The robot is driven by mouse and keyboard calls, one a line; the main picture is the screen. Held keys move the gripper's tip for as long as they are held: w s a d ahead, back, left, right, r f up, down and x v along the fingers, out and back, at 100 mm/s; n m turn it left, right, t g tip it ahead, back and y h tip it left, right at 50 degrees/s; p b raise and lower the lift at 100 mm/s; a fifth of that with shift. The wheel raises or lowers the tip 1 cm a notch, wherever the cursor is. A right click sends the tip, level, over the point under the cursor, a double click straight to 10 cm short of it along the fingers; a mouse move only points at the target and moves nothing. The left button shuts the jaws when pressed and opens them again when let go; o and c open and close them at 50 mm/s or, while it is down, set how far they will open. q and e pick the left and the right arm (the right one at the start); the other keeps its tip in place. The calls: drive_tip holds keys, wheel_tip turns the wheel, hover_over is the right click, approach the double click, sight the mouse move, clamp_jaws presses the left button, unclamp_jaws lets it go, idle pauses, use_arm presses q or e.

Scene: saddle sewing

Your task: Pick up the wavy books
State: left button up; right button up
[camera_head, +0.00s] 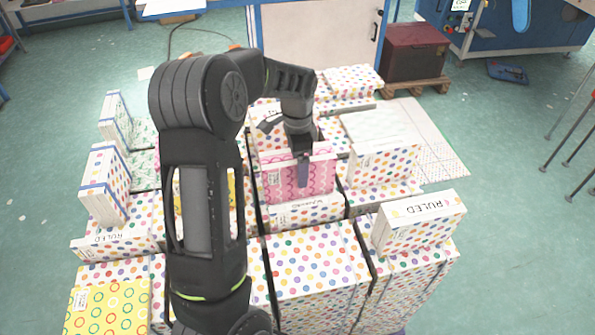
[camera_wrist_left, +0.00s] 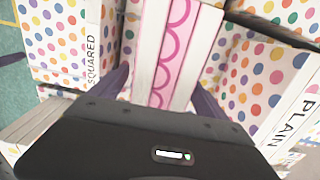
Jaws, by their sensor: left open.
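The pink wavy books (camera_head: 310,182) stand upright among dotted books near the middle of the head view. In the left wrist view the wavy books (camera_wrist_left: 172,48) show white and pink edges with a pink wave pattern. My left gripper (camera_head: 303,165) reaches down over them from above. In the wrist view my left gripper (camera_wrist_left: 163,92) is open, with one dark finger on each side of the books. I cannot tell whether the fingers touch them. The lower part of the books is hidden by the gripper body. My right gripper is not in view.
Stacks of dotted books surround the wavy ones closely, including a RULED book (camera_head: 420,212) at right and a yellow ringed book (camera_head: 105,305) at lower left. In the wrist view, a SQUARED book (camera_wrist_left: 65,40) and a PLAIN book (camera_wrist_left: 270,85) flank the gripper.

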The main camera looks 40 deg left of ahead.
use_arm(q)
drive_tip(key=shift+c, duration=0.4)
clamp_jaws()
idle(0.9)
drive_tip(key=shift+r, duration=0.1)
